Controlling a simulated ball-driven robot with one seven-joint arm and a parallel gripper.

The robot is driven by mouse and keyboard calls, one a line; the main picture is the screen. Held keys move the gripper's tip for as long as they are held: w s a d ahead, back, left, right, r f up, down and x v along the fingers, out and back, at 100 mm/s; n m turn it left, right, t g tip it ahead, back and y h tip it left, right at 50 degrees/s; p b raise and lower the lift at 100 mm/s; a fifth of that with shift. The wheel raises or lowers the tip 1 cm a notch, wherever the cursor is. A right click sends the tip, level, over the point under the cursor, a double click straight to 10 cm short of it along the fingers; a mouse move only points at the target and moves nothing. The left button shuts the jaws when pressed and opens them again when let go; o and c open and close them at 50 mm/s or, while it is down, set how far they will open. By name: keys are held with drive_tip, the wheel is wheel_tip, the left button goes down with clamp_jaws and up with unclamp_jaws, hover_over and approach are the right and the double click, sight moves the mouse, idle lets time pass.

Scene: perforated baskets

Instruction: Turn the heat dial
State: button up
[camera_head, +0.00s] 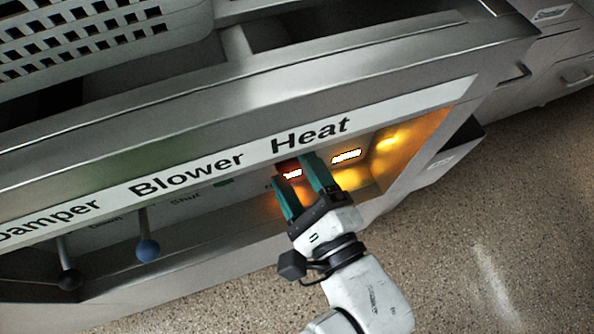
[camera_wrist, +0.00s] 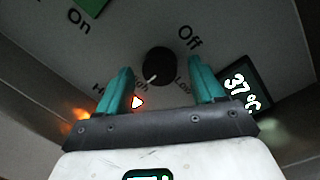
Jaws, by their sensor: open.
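The heat dial (camera_wrist: 160,66) is a round black knob with a white pointer line, set on a grey panel in the wrist view. Labels around it read On, Off, High and Low, partly covered by my fingers. The pointer is directed down and to the left, toward High. My gripper (camera_wrist: 160,88) is open, with one teal finger on each side of the dial. I cannot tell whether the fingers touch it. In the head view my gripper (camera_head: 298,180) reaches into the recess below the word Heat, and the dial is hidden there.
A temperature display (camera_wrist: 242,92) reads 37 °C right of the dial. A blue-knobbed lever (camera_head: 148,249) and a black-knobbed lever (camera_head: 70,280) stand to the left. A perforated basket (camera_head: 80,35) is above.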

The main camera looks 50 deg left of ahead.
drive_tip(key=c, duration=1.1)
drive_tip(key=shift+o, duration=0.2)
